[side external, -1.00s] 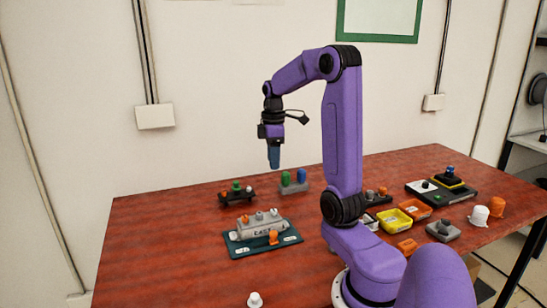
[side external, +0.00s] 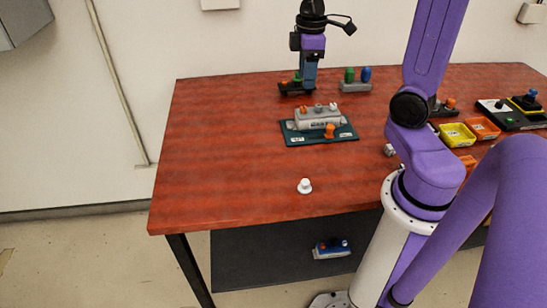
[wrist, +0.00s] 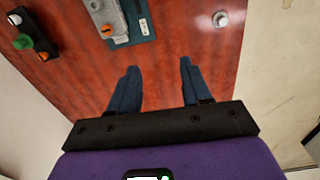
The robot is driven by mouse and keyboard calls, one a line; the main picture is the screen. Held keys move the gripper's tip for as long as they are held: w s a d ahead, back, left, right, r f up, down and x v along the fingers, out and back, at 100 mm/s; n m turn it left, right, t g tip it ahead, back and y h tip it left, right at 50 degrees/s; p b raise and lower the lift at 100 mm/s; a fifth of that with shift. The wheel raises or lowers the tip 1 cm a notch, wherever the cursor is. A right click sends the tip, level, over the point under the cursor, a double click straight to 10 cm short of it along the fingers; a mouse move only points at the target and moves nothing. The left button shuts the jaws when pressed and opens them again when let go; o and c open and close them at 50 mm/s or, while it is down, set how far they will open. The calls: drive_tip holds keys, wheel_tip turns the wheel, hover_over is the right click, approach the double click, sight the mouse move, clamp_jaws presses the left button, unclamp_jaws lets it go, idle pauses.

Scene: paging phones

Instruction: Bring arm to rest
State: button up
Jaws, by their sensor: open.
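My gripper (side external: 309,84) hangs pointing down over the back of the red table (side external: 230,140). In the wrist view its two blue fingers (wrist: 159,64) are apart with nothing between them. In the side view the fingers overlap the black holder (side external: 287,90) with green and orange knobs; the holder also shows at the left of the wrist view (wrist: 20,49). A grey block (side external: 317,117) with several small pegs sits on a dark green mat (side external: 293,139) in front of the gripper.
A white knob (side external: 305,186) stands alone near the table's front. A grey stand (side external: 355,87) with green and blue pegs is right of the gripper. Yellow (side external: 457,134) and orange (side external: 483,128) trays lie right of my arm. The table's left part is clear.

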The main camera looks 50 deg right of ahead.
drive_tip(key=s+a+f+n, duration=0.1)
drive_tip(key=s+a+n, duration=0.1)
drive_tip(key=s+a, duration=0.5)
drive_tip(key=s+a+f+n, duration=0.2)
drive_tip(key=s+a, duration=0.6)
drive_tip(key=s, duration=0.3)
drive_tip(key=shift+s+f, duration=0.25)
drive_tip(key=shift+s, duration=0.1)
